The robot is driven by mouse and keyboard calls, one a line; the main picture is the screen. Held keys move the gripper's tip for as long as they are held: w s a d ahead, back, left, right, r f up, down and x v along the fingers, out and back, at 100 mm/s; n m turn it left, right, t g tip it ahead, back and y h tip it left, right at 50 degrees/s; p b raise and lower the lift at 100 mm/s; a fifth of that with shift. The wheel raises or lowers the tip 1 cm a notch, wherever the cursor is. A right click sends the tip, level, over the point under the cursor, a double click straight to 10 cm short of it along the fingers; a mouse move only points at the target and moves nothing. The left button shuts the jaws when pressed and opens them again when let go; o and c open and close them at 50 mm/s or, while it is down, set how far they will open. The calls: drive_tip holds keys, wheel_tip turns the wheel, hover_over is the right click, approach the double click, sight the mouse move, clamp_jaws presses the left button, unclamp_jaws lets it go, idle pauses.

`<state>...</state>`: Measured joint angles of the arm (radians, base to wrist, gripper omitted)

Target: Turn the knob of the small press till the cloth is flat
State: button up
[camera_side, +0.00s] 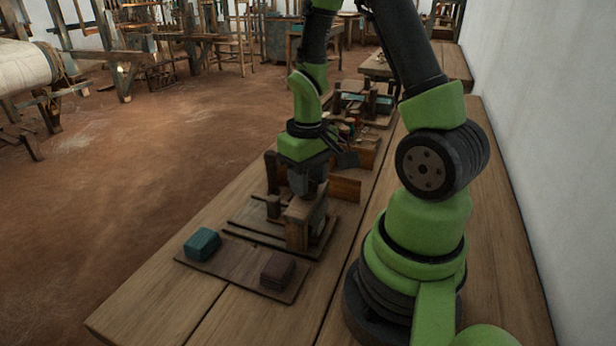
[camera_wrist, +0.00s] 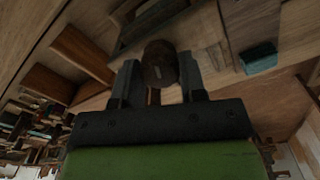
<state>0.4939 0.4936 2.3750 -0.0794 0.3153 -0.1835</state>
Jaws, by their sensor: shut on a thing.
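The small wooden press (camera_side: 298,222) stands on a low base on the bench in the side view. My gripper (camera_side: 307,188) points down over the top of the press. In the wrist view, my gripper (camera_wrist: 160,72) has a finger on each side of a round dark brown knob (camera_wrist: 160,60) and is shut on it. The knob has a small pale mark on its face. In the side view the gripper hides the knob. I cannot make out cloth under the press, so I cannot tell whether it is flat.
A brown board (camera_side: 238,265) in front of the press carries a teal folded block (camera_side: 202,243) and a dark brown block (camera_side: 277,270). Wooden pieces and racks (camera_side: 345,188) stand close behind the press. The bench's front left corner (camera_side: 150,310) is clear.

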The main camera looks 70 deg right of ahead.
drive_tip(key=shift+m, duration=0.7)
drive_tip(key=o, duration=0.9)
wheel_tip(320, 180, up, 10)
idle(0.4)
